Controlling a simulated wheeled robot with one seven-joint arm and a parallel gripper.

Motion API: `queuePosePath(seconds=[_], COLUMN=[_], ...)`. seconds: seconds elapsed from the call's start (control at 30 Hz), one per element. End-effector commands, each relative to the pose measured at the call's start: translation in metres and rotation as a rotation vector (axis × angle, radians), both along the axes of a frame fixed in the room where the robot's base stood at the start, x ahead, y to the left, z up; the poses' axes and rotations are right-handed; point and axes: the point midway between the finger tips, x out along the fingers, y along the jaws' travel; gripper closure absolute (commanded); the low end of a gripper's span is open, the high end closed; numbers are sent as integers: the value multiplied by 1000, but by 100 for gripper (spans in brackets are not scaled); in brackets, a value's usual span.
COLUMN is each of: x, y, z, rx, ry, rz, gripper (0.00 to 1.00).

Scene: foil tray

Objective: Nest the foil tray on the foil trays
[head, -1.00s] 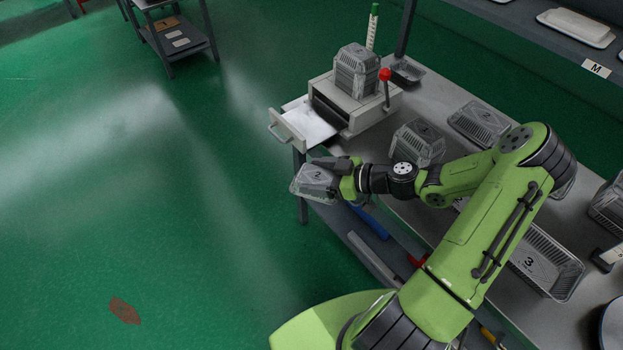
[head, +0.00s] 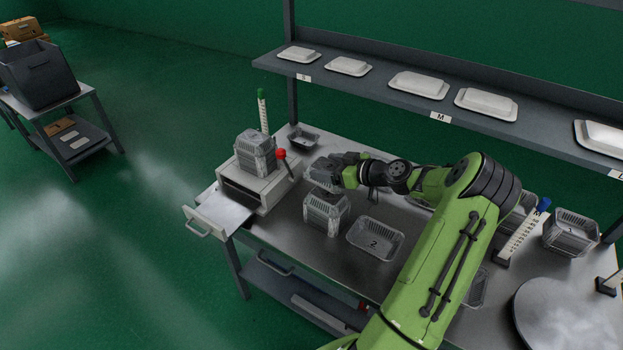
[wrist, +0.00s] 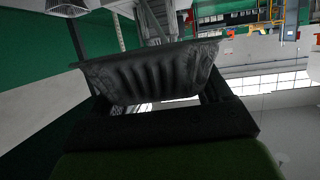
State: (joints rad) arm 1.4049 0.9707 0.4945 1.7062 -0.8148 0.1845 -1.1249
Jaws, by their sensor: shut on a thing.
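My gripper (head: 338,168) is shut on a grey foil tray (head: 320,178). The same held tray (wrist: 150,72) spans the wrist view, with its ribbed wall between the dark fingers. In the head view it appears just behind and above a stack of foil trays (head: 327,213) on the table; I cannot tell the gap between them. Another stack of foil trays (head: 255,150) sits on top of the pale machine.
The machine (head: 258,185) has its drawer (head: 220,213) pulled out and a red-knobbed lever (head: 282,155). A small foil tray (head: 303,138) lies behind it. A shelf (head: 370,92) with white lidded trays runs above the table's back. More trays (head: 570,232) and a round plate stand right.

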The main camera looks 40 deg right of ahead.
Motion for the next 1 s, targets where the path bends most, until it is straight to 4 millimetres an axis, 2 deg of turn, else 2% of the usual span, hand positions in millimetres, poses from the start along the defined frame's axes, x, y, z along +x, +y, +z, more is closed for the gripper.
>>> queuePosePath(seconds=[0.27, 0.8, 1.0], x=[0, 0, 0], y=[0, 1, 1], z=[-24, -88, -99], rx=[2, -1, -1], ry=[2, 2, 1], rz=[0, 2, 1], gripper=[50, 50, 50])
